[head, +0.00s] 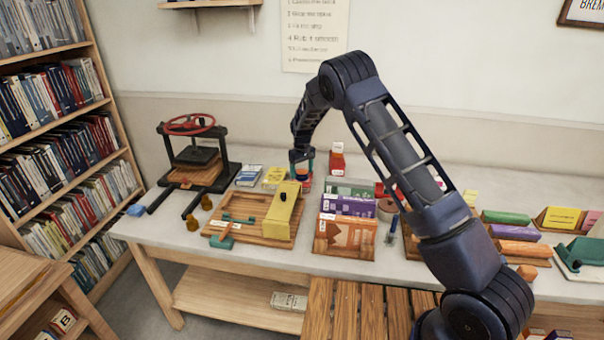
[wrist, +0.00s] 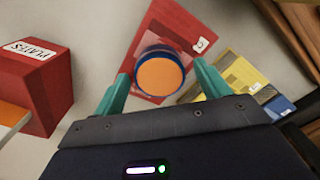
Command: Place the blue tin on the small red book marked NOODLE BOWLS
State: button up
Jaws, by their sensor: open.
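The blue tin (wrist: 160,73) with an orange top stands upright between my fingers in the wrist view. It appears to rest on a small red book (wrist: 172,25). The book's cover title is not readable here, so I cannot confirm that it is NOODLE BOWLS. My gripper (wrist: 160,72) is open, with its teal fingers on either side of the tin and gaps showing at both sides. In the head view my gripper (head: 302,160) points down over the tin (head: 302,173) at the back of the table, partly hiding it.
A red box marked PLATTS or similar (wrist: 38,88) stands left in the wrist view. Yellow (head: 275,177) and blue (head: 249,175) books lie to the left in the head view. A wooden board with a yellow block (head: 283,210) and a book rack (head: 345,238) stand in front.

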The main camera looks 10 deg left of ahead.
aim_at(302, 172)
notch_tip(302, 172, up, 11)
jog(key=s+d+r+m+y, duration=0.1)
jog(key=s+d+r+m, duration=0.25)
jog(key=d+r, duration=1.25)
jog(key=s+d+r+m+t, duration=0.1)
jog(key=s+d+r, duration=0.35)
jog(key=d, duration=0.35)
jog(key=s+d+r+t, duration=0.1)
jog(key=s+d+r, duration=0.3)
jog(key=s+d, duration=0.25)
jog(key=s+d+r+m+t, duration=0.15)
jog(key=s+d+r, duration=0.25)
jog(key=s+d, duration=0.8)
jog(key=s+d+f+m, duration=0.1)
jog(key=s+d+f, duration=0.1)
jog(key=s, duration=0.6)
jog(key=s+d+f+m+t+h, duration=0.1)
jog(key=s+d, duration=0.3)
jog(key=s, duration=0.5)
jog(key=shift+s+f+m, duration=0.3)
jog(key=shift+f+m, duration=0.2)
jog(key=shift+f, duration=0.3)
